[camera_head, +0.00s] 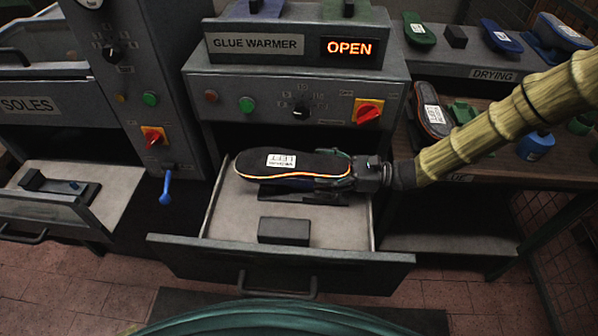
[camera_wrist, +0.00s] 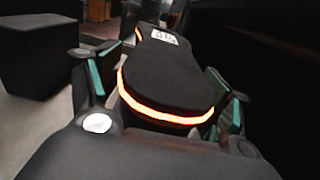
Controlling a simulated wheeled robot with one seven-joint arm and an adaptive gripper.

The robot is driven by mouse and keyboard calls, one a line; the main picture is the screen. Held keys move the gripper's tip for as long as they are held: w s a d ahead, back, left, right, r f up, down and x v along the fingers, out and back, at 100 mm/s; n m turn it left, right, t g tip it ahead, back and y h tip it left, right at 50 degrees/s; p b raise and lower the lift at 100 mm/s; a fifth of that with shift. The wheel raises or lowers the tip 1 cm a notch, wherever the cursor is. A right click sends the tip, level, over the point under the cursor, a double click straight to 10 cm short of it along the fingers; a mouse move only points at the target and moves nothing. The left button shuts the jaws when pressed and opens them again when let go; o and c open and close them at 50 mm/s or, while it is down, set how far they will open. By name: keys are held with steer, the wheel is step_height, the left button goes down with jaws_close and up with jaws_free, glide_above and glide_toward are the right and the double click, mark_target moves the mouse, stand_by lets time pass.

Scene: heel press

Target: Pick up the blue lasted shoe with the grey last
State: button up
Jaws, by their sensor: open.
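A black sole-shaped piece (camera_head: 295,163) with a white LEFT label and a glowing orange edge lies in the open glue warmer drawer. My gripper (camera_head: 335,175) is at its right end. In the wrist view the same piece (camera_wrist: 170,75) lies between my gripper's two teal-padded fingers (camera_wrist: 168,98); they are open around its end, and I cannot tell whether they touch it. Its underside is hidden. A blue shoe-like piece with a greyish top (camera_head: 565,32) stands on the upper right shelf. I cannot make out a grey last in it.
The drawer (camera_head: 215,215) also holds a dark block (camera_head: 284,231), which shows in the wrist view (camera_wrist: 35,65). The glue warmer (camera_head: 230,84) reads OPEN. A drying shelf (camera_head: 455,70) and a bench with a black labelled sole (camera_head: 432,112) and a blue piece (camera_head: 537,146) are at right.

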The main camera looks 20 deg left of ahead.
steer(key=shift+c, duration=0.4)
steer(key=c, duration=1.3)
steer(key=shift+o, duration=0.2)
steer(key=shift+r, duration=0.2)
